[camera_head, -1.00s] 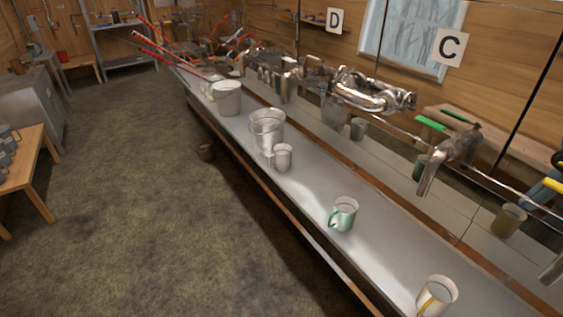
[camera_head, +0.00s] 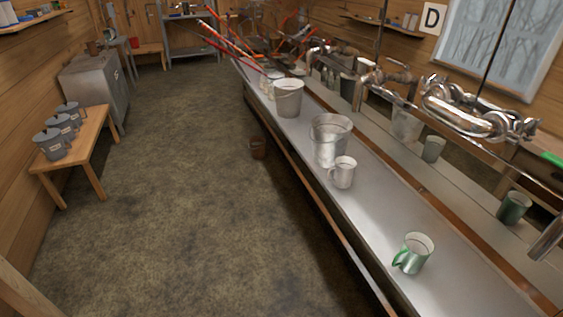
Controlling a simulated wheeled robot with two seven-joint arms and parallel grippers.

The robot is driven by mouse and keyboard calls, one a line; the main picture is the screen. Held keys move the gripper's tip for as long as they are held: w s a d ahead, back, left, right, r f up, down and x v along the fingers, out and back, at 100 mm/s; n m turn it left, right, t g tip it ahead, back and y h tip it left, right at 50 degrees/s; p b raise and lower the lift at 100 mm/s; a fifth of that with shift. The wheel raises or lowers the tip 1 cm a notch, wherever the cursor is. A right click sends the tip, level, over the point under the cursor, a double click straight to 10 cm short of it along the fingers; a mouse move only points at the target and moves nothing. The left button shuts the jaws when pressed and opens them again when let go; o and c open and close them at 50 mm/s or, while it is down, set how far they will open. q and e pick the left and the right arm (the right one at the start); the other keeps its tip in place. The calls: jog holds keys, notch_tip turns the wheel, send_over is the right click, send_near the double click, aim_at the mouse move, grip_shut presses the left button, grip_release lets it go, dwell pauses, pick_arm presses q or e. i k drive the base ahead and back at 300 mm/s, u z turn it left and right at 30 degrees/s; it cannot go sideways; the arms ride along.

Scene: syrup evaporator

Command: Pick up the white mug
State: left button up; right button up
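A white mug (camera_head: 343,172) stands upright on the long metal counter (camera_head: 375,205), just in front of a metal bucket (camera_head: 330,142). Its handle faces left. A mug with a green handle and green lower part (camera_head: 412,253) stands nearer on the same counter, to the right. Neither of my grippers shows in the head view.
A white bucket (camera_head: 288,99) stands farther back on the counter. Metal taps and pipes (camera_head: 470,112) run along its right side.

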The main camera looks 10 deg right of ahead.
aim_at(340, 174)
jog(key=u, duration=0.35)
jog(key=i, duration=0.7)
jog(key=z, duration=0.65)
jog(key=i, duration=0.6)
jog(key=z, duration=0.75)
